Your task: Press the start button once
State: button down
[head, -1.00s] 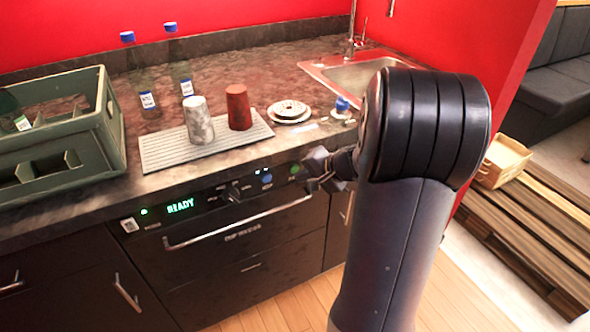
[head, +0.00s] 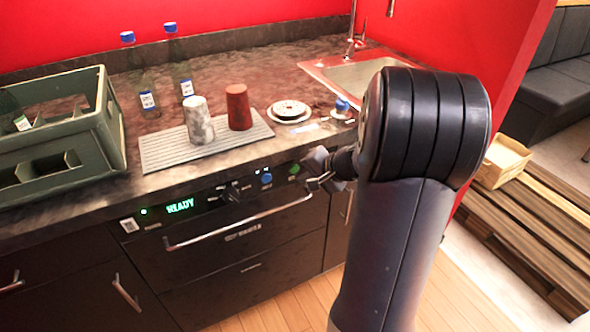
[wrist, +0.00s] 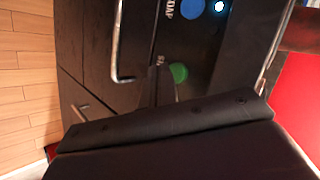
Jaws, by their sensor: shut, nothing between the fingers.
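The machine's front panel (head: 215,197) has a green display (head: 181,205) that reads READY. A green button (head: 294,169) is at the panel's right end, and it also shows in the wrist view (wrist: 179,72). I take it for the start button; its label is partly hidden. A blue button (head: 266,179) is to its left and also shows in the wrist view (wrist: 192,8). My gripper (head: 313,181) is shut and empty, close in front of the panel just right of the green button. In the wrist view its fingers (wrist: 158,82) appear beside the green button; contact cannot be told.
A long bar handle (head: 240,222) runs below the panel. A dark knob (head: 231,193) sticks out left of the blue button. Two cups, one red (head: 238,107) and one mottled (head: 198,120), stand on a ribbed mat (head: 165,153) above. A green crate (head: 110,120) is at left.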

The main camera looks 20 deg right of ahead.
jog(key=shift+w, duration=0.15)
jog(key=shift+w, duration=0.3)
jog(key=shift+w+b, duration=0.35)
dwell(0.7)
jog(key=shift+s, duration=0.1)
jog(key=shift+s+b, duration=0.4)
jog(key=shift+s, duration=0.3)
jog(key=s+b, duration=0.1)
jog(key=s, duration=0.4)
jog(key=shift+d+b, duration=0.1)
jog(key=shift+b, duration=0.25)
dwell(0.5)
